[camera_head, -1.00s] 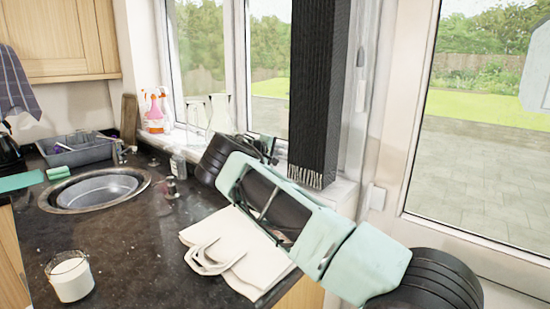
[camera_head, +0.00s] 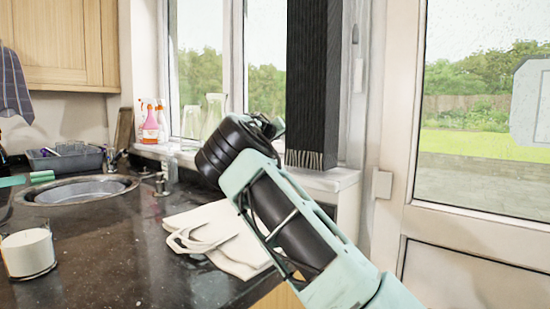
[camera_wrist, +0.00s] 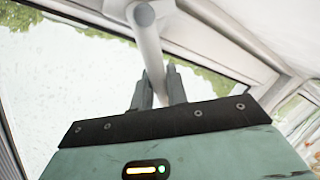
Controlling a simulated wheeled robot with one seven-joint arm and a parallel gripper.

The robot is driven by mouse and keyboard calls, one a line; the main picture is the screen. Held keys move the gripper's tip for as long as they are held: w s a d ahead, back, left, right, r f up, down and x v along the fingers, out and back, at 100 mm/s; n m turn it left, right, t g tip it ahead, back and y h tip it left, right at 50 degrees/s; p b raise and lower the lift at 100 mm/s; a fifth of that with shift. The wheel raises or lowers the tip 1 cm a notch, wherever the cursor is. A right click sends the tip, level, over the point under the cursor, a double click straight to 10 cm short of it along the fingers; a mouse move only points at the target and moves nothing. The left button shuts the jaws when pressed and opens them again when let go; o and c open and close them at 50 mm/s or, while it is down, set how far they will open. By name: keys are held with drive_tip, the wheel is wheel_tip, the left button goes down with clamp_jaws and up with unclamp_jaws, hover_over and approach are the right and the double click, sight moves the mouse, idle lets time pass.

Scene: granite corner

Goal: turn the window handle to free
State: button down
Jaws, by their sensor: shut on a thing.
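The white window handle (camera_wrist: 152,50) shows in the wrist view, with its round base at the top on the pale window frame and its lever pointing down toward me. My gripper (camera_wrist: 159,86) has its two dark fingers on either side of the lever near its lower end, shut on it. In the head view my gripper (camera_head: 270,124) is at the window behind the worktop, partly hidden by my wrist, and the handle it holds cannot be made out there.
A dark hanging textile (camera_head: 313,85) is just right of my gripper. Glass bottles (camera_head: 213,112) and spray bottles (camera_head: 151,122) stand along the sill to the left. A folded pale bag (camera_head: 215,232) lies on the worktop below my arm. A white candle (camera_head: 28,253) stands at front left.

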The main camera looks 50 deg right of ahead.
drive_tip(key=b, duration=0.1)
drive_tip(key=m+b, duration=0.1)
drive_tip(key=b, duration=0.1)
drive_tip(key=shift+s+a+r+m+t, duration=0.1)
drive_tip(key=shift+s+r+m+t, duration=0.1)
drive_tip(key=shift+s+m+t, duration=0.1)
drive_tip(key=shift+s+r+m+b, duration=0.3)
drive_tip(key=shift+m+b, duration=0.2)
drive_tip(key=shift+b, duration=0.35)
drive_tip(key=shift+a+r, duration=0.1)
drive_tip(key=c, duration=1.4)
unclamp_jaws()
drive_tip(key=shift+c, duration=0.2)
drive_tip(key=f+b+v, duration=0.1)
drive_tip(key=b+v, duration=0.1)
drive_tip(key=v, duration=1.5)
drive_tip(key=shift+a, duration=0.15)
